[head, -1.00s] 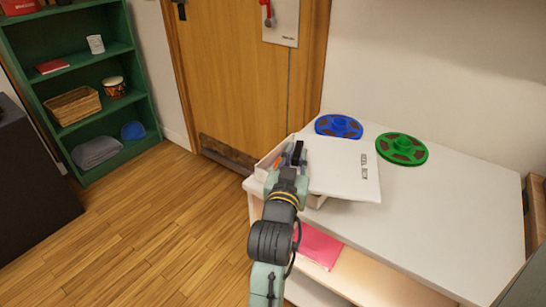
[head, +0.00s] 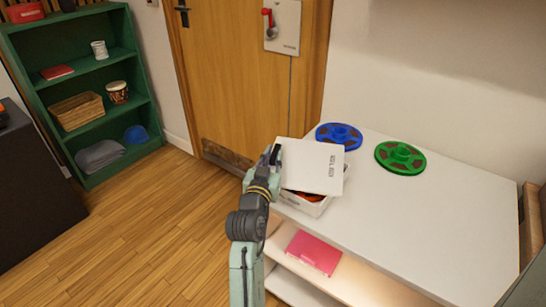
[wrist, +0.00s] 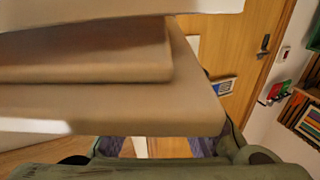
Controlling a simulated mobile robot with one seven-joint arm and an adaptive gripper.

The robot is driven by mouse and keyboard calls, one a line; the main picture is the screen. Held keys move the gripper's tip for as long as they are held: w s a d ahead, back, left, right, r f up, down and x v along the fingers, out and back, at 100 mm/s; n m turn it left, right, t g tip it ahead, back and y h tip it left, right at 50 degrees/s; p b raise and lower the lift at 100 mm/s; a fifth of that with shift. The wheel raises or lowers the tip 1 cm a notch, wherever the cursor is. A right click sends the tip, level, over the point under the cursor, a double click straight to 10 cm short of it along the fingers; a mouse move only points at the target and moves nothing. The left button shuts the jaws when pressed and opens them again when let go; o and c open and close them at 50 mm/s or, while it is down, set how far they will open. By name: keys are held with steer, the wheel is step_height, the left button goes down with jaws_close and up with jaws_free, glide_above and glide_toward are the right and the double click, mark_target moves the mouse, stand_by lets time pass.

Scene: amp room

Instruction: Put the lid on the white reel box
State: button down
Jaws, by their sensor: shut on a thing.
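The box's front and right walls show below the lid, with something orange-red and dark (head: 306,196) inside. The lid looks raised at the front; whether it touches the box I cannot tell. In the wrist view the lid's pale underside (wrist: 120,105) fills much of the picture.
The box stands at the left end of a white table (head: 430,225). A blue reel (head: 339,136) and a green reel (head: 400,157) lie behind and to the right. A pink folder (head: 314,251) lies on the shelf below. The tabletop's right part is clear.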

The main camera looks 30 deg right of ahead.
steer(key=shift+f+b, duration=0.6)
steer(key=c, duration=1.5)
jaws_free()
steer(key=shift+c, duration=0.2)
